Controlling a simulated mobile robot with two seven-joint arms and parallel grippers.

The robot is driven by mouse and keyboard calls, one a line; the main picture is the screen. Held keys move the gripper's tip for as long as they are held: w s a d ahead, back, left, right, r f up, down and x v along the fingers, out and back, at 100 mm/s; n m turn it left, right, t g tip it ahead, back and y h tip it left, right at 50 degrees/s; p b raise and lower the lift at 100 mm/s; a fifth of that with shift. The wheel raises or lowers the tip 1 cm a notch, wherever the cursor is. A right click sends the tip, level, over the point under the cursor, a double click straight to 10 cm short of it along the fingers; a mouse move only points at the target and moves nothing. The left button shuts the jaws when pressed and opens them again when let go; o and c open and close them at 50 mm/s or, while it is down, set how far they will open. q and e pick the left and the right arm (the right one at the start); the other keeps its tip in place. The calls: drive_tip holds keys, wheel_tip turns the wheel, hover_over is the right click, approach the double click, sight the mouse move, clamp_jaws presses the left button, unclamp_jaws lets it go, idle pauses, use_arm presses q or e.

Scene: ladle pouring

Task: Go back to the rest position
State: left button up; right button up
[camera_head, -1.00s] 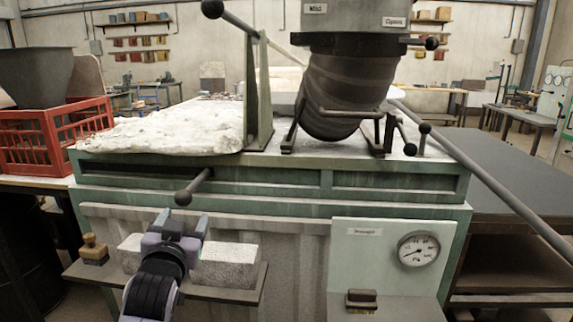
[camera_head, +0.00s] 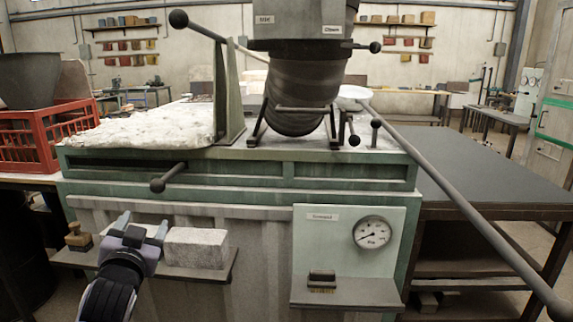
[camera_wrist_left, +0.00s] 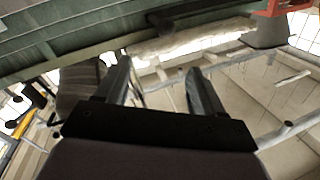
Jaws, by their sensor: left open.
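My left gripper (camera_head: 142,225) is in the lower left of the head view, in front of the green machine's (camera_head: 235,178) front shelf (camera_head: 205,272). Its two fingers are apart with nothing visible between them. In the left wrist view the fingers (camera_wrist_left: 160,88) also stand apart and empty. A pale block (camera_head: 196,248) lies on the shelf just right of the gripper; the gripper covers part of the shelf. The dark ladle (camera_head: 304,95) hangs above the machine top between its supports. My right gripper is not in view.
A horizontal bar with a ball end (camera_head: 158,185) sticks out above the gripper. A long rod (camera_head: 470,215) slopes down on the right. A red crate (camera_head: 40,150) stands at the left. A gauge (camera_head: 371,233) is on the front panel. A dark table (camera_head: 470,165) stands at the right.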

use_arm(q)
drive_tip(key=s+a+r+m+t+y, duration=0.1)
drive_tip(key=a+r+m+y, duration=0.15)
drive_tip(key=a, duration=0.55)
drive_tip(key=s+a+r+m+y, duration=0.1)
drive_tip(key=a+r, duration=0.2)
drive_tip(key=a, duration=0.4)
drive_tip(key=s+d+f+m+g+h, duration=0.1)
drive_tip(key=s+d+f+h, duration=0.15)
drive_tip(key=f, duration=0.55)
drive_tip(key=s+d+f+m+g+h, duration=0.15)
drive_tip(key=s+f, duration=0.25)
drive_tip(key=f, duration=0.4)
drive_tip(key=s+d+f+g+h, duration=0.2)
drive_tip(key=s+d+f, duration=0.1)
drive_tip(key=f, duration=0.5)
drive_tip(key=s+d+f+g+h, duration=0.1)
drive_tip(key=s+d+f+g, duration=0.15)
drive_tip(key=s+f, duration=0.6)
drive_tip(key=s+d+f+g+h, duration=0.2)
drive_tip(key=s+d+f, duration=0.3)
drive_tip(key=s, duration=0.6)
drive_tip(key=d+f+n, duration=0.1)
drive_tip(key=d+n, duration=0.4)
drive_tip(key=d, duration=0.3)
drive_tip(key=shift+d+n+t, duration=0.4)
